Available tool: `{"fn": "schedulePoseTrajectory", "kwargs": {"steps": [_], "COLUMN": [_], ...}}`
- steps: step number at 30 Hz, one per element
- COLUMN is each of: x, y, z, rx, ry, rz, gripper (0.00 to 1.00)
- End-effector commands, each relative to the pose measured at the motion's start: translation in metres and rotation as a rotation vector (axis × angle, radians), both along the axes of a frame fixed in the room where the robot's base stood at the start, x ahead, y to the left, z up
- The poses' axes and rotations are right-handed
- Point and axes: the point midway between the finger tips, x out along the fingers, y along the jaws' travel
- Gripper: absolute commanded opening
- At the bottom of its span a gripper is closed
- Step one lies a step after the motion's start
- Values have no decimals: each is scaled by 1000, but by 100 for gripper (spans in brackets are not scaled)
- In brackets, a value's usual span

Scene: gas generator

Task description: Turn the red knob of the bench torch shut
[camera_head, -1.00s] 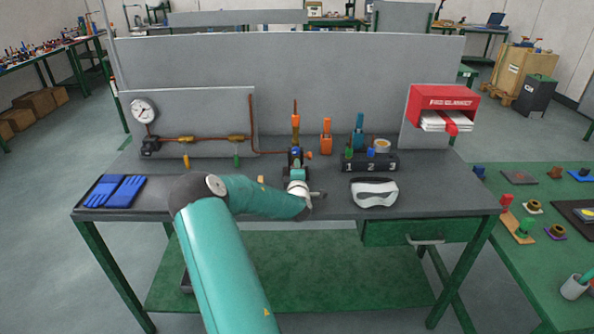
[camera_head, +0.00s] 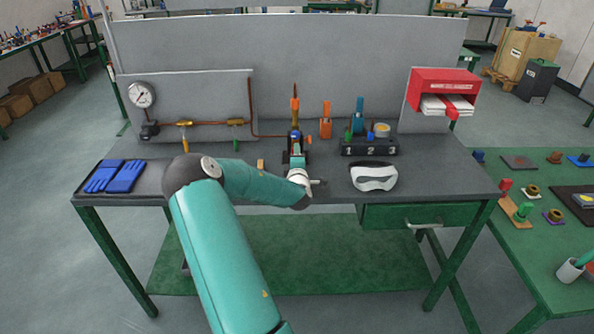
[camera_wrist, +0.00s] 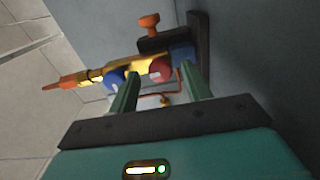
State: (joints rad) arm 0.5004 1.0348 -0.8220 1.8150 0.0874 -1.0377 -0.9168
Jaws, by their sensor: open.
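The bench torch (camera_head: 295,112) stands upright at the middle back of the bench, with an orange tip. In the wrist view it lies sideways: a brass body (camera_wrist: 146,68) with its orange tip (camera_wrist: 68,82) to the left. A dark red knob (camera_wrist: 160,70) with a pale mark and a blue knob (camera_wrist: 115,76) sit on the body. My gripper (camera_wrist: 160,73) is open. Its two green fingers point at the torch, and the red knob shows between their tips. I cannot tell whether they touch it. In the head view my gripper (camera_head: 297,157) hides the torch's lower part.
An orange knob (camera_wrist: 149,21) stands off the torch's mount. A black numbered block (camera_head: 369,146), white goggles (camera_head: 373,177) and blue gloves (camera_head: 116,176) lie on the bench. A copper pipe (camera_head: 210,123) with a gauge (camera_head: 142,95) runs on the left panel.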

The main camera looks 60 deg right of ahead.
Motion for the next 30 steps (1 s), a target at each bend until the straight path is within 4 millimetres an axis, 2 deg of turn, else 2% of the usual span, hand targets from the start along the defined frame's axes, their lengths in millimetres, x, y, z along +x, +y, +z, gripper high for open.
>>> {"fn": "schedulePoseTrajectory", "kwargs": {"steps": [9,15,21,30], "x": [-31,-47,-53,-53], "y": [63,94,105,105], "z": [0,0,1,0], "rx": [2,0,0,0], "ry": [0,-1,-1,-1], "rz": [0,1,1,1], "gripper": [49,49,49,49]}}
